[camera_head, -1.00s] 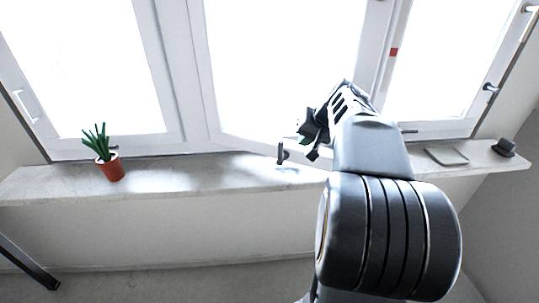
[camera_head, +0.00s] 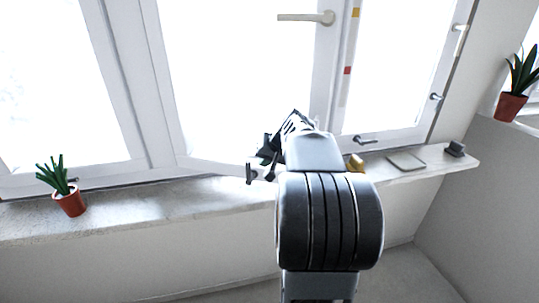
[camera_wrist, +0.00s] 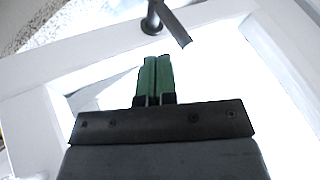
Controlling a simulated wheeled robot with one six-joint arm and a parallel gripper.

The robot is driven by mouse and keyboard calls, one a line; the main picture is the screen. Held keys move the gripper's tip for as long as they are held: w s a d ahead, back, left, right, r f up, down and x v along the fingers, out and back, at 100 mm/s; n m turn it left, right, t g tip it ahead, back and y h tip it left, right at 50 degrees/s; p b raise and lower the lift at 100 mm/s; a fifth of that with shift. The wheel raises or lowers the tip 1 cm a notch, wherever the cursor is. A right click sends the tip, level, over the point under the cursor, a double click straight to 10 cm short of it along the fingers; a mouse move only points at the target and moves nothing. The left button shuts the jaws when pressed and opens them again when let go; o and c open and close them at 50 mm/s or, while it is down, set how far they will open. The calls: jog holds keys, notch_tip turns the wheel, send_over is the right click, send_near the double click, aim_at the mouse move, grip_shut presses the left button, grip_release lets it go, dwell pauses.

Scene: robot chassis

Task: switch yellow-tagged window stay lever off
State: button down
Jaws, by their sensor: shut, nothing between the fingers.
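My gripper (camera_head: 264,160) is in front of the window's lower frame, just above the sill. In the wrist view its green fingers (camera_wrist: 155,72) are shut and empty. A dark metal lever (camera_wrist: 174,24) on a round base lies just beyond the fingertips; I see no clear contact. In the head view a small dark lever-like part (camera_head: 250,173) shows beside my gripper, partly mixed with its outline. Another grey lever (camera_head: 366,140) sits on the lower frame of the right pane. A yellow tag (camera_head: 355,12) is high on the window post; which lever it marks I cannot tell.
A red tag (camera_head: 347,71) is lower on the same post. A long handle (camera_head: 305,18) is at the top. The sill holds a potted plant (camera_head: 68,199), a yellowish object (camera_head: 355,162), a flat tray (camera_head: 406,160) and a dark block (camera_head: 455,149). The sill's middle left is clear.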

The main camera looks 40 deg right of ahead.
aim_at(250, 170)
jog(key=x, duration=0.5)
